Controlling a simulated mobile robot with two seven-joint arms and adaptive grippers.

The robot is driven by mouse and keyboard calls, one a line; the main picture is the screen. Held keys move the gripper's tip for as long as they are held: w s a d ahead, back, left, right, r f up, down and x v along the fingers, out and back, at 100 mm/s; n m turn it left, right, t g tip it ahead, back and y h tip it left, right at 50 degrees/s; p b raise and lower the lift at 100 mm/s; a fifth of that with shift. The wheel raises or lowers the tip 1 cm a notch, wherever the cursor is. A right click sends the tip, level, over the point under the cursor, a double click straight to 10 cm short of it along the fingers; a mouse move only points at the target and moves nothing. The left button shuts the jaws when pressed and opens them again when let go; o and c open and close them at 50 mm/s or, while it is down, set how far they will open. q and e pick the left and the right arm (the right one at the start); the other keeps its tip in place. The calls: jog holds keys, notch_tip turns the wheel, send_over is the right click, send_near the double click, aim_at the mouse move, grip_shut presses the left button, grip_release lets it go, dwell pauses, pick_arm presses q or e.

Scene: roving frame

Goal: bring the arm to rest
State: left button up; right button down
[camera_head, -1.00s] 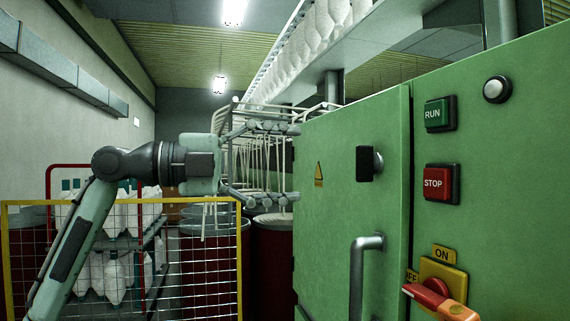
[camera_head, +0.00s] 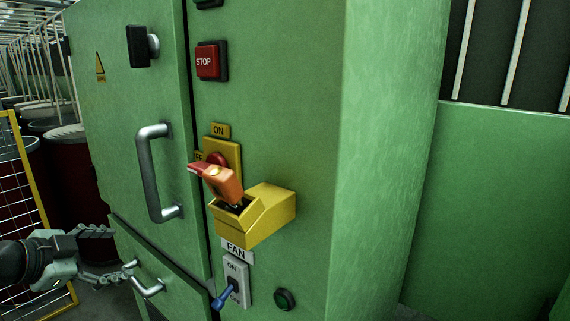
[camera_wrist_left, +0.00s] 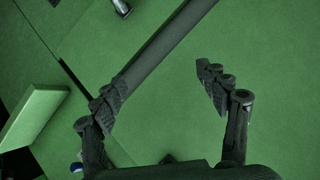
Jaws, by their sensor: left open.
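My left gripper (camera_head: 118,253) shows at the lower left of the head view, in front of the green cabinet. Its two fingers are spread, with nothing seen held between them. The left wrist view shows the same open fingers (camera_wrist_left: 158,88) against green panels. My left arm comes in low from the left edge; most of it is outside the picture. The lower finger appears close to the lower silver handle (camera_head: 148,288); I cannot tell if they touch. My right gripper is not in view.
The green cabinet (camera_head: 285,90) carries a tall handle (camera_head: 146,175), a red STOP button (camera_head: 209,62), an orange-handled switch (camera_head: 222,183), a yellow box (camera_head: 262,218) and a blue-levered FAN switch (camera_head: 226,296). A yellow-framed mesh fence (camera_head: 32,180) and dark red drums (camera_head: 70,165) stand left.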

pick_arm(q)
jog(key=s+d+f+n+g+y, duration=0.15)
jog(key=s+f, duration=0.25)
jog(key=f, duration=0.4)
jog(key=s+d+f+n+g+y, duration=0.1)
jog(key=s+f+n+g, duration=0.15)
jog(key=f, duration=0.55)
jog(key=s+d+f+n+g+y, duration=0.1)
jog(key=s+f+n, duration=0.1)
jog(key=s+f, duration=0.5)
jog(key=s+d+f+n+g+y, duration=0.1)
jog(key=s+d+f+n, duration=0.1)
jog(key=s+f, duration=0.4)
jog(key=s+d+f+n+g, duration=0.1)
jog(key=s+f+n+g, duration=0.1)
jog(key=s+f, duration=0.4)
jog(key=shift+s+d+f+n+y+p, duration=0.15)
jog(key=shift+d+f+n+y+p, duration=0.15)
jog(key=shift+d+f+y+p, duration=0.15)
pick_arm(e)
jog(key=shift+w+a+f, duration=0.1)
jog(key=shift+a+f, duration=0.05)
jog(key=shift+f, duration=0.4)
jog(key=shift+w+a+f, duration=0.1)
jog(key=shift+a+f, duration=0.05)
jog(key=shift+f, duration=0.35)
